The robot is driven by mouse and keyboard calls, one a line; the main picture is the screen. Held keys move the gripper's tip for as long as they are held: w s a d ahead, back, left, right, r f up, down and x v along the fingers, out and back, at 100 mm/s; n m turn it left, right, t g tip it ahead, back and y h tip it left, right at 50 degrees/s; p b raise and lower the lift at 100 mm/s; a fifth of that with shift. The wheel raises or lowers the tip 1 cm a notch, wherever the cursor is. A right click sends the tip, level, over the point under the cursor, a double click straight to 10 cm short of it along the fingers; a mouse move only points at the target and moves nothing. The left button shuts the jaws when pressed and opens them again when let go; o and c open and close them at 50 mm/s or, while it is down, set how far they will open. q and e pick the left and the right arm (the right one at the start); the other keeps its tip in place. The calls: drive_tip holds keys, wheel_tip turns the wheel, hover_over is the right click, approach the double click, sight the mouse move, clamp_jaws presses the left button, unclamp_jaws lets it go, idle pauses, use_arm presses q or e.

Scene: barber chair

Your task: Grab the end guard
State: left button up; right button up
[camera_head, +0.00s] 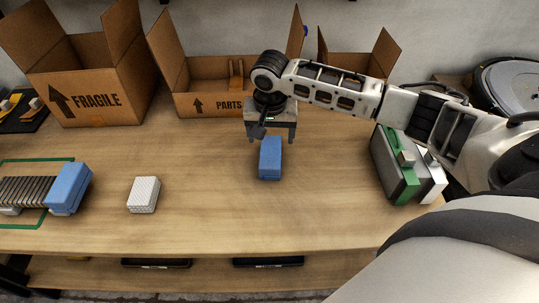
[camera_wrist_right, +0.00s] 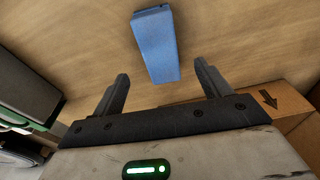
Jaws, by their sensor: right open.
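A blue block (camera_head: 270,158), which looks like the end guard, lies on the wooden table (camera_head: 210,215) in the middle. A similar blue block (camera_head: 68,187) sits at the right end of a row of dark ribbed plates (camera_head: 27,191) at the left. My right gripper (camera_head: 271,136) is open and empty, just behind and above the middle block. In the right wrist view the blue block (camera_wrist_right: 156,42) lies ahead of the open fingers (camera_wrist_right: 161,74), its near end in line with the gap between them. My left gripper is not in view.
A white block (camera_head: 143,195) lies between the two blue ones. Open cardboard boxes (camera_head: 98,90) (camera_head: 205,101) stand along the back. A grey, green and white case (camera_head: 395,165) stands to the right, below my right forearm. The table's front middle is clear.

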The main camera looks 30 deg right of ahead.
sight(271, 151)
drive_tip(key=shift+w+d+f, duration=0.1)
drive_tip(key=shift+w+f, duration=0.1)
drive_tip(key=shift+f, duration=1.5)
drive_tip(key=shift+w+d+f, duration=0.1)
drive_tip(key=shift+w+f, duration=0.05)
drive_tip(key=shift+f, duration=1.55)
drive_tip(key=c, duration=1)
